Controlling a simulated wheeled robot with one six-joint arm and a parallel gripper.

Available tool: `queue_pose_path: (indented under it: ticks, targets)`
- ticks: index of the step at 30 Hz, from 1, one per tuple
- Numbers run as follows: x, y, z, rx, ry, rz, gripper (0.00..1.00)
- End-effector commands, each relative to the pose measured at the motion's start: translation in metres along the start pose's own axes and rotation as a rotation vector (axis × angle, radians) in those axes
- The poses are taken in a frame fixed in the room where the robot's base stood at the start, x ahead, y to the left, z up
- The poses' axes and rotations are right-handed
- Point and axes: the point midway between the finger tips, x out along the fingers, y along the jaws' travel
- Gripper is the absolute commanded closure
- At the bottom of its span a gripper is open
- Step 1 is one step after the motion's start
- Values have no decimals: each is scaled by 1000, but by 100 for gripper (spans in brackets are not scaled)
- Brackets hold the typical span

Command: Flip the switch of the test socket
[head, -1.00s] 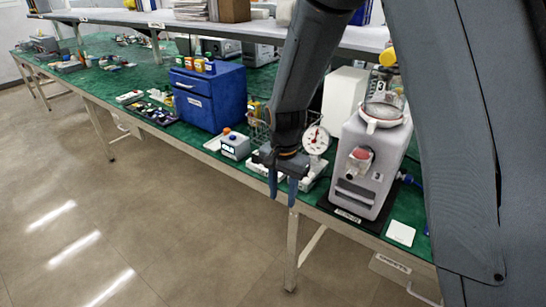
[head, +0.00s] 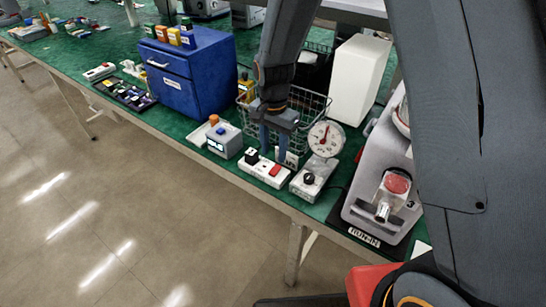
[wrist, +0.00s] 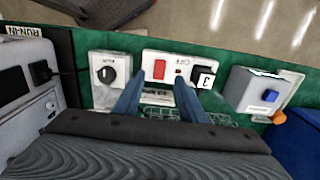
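The test socket is a white strip (head: 262,172) near the front edge of the green bench. It carries a red switch (head: 275,170) and, at its left end, a black plug (head: 252,156). In the wrist view the red switch (wrist: 159,70) lies just beyond my fingertips, with the black plug (wrist: 203,78) to its right. My gripper (head: 273,154) points down at the strip's back side. Its two blue fingers are apart with nothing between them, as the wrist view of the gripper (wrist: 157,92) shows. I cannot tell whether the fingertips touch the strip.
A box with a black knob (head: 308,179) and a dial gauge (head: 326,138) stand right of the strip. A grey box with a blue button (head: 224,138) stands left. A wire basket (head: 312,100) is behind. A pump (head: 382,190) stands farther right. Open floor lies in front.

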Motion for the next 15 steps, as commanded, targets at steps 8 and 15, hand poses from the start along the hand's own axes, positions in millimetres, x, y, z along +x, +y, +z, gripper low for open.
queue_pose_path:
  ticks: [8, 15]
  targets:
    - [35, 1, 3, -4, -3, 4, 62]
    - [62, 0, 1, -2, -1, 2, 62]
